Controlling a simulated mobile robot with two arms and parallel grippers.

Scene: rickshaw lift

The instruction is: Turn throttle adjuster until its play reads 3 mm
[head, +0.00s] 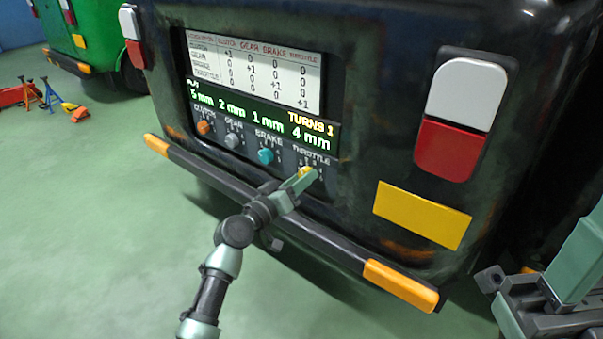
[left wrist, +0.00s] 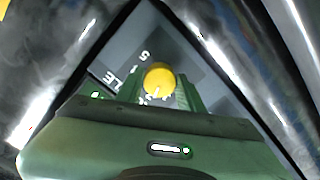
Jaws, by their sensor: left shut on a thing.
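The yellow throttle adjuster (head: 306,171) is the rightmost knob on the panel at the back of the dark vehicle. My left gripper (head: 300,182) is shut on it. In the left wrist view the yellow knob (left wrist: 158,77) sits between the two green fingers (left wrist: 157,90). The display (head: 262,122) reads 4 mm above THROTTLE, with 2 mm for gear, 1 mm for brake, what looks like 5 mm for clutch, and TURNS 1. Part of my right arm and gripper (head: 530,305) shows at the lower right; its jaws are unclear.
An orange clutch knob (head: 204,128), grey gear knob (head: 232,140) and teal brake knob (head: 265,156) sit left of the throttle. A white chart (head: 255,72) is above the display. The bumper (head: 270,215) juts out below the panel.

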